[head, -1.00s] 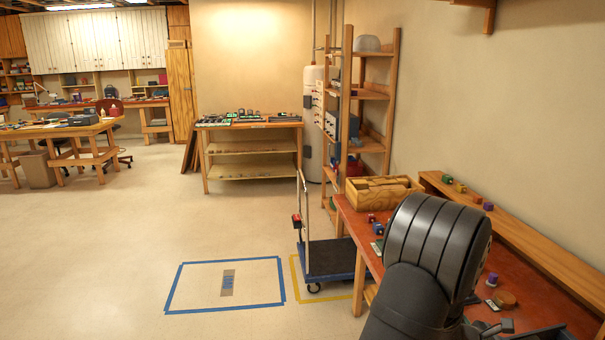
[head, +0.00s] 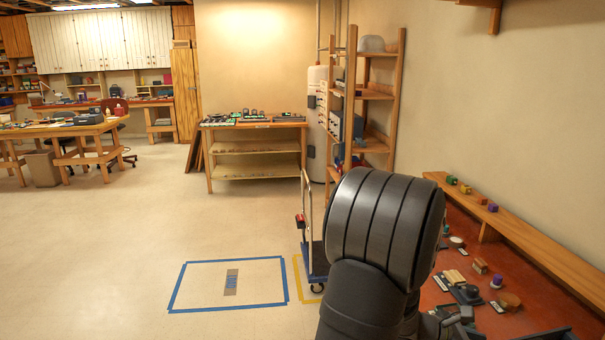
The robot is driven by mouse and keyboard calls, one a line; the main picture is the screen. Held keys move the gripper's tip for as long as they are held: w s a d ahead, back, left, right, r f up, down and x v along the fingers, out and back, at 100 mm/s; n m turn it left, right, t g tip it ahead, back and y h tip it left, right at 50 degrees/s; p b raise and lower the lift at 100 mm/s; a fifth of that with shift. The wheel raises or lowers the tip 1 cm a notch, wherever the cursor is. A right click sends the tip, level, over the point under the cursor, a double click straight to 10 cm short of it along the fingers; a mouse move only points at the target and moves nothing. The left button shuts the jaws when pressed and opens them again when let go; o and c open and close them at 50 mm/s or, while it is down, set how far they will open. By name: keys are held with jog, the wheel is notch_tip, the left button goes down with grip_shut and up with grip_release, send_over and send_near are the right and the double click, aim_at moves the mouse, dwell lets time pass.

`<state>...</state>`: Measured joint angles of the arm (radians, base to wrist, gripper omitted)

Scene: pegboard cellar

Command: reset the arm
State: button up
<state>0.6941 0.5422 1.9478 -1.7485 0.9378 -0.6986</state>
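My dark, ribbed arm stands large in the lower middle of the head view, in front of the left part of the red-topped workbench (head: 560,316). A small grey part at the arm's lower right, low over the bench, may belong to my gripper (head: 455,318).
Near the arm on the bench are a pale wooden block (head: 455,277), a purple piece (head: 496,281) and a round wooden piece (head: 509,301). A raised wooden shelf (head: 540,238) runs behind them. A cart (head: 318,262) and tall rack (head: 374,95) stand beyond; the left floor is clear.

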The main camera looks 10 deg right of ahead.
jog(key=x, duration=1.3)
jog(key=shift+s+d+f, duration=0.1)
jog(key=shift+s+d, duration=0.05)
jog(key=shift+d, duration=0.15)
jog(key=d, duration=0.3)
jog(key=shift+d, duration=0.75)
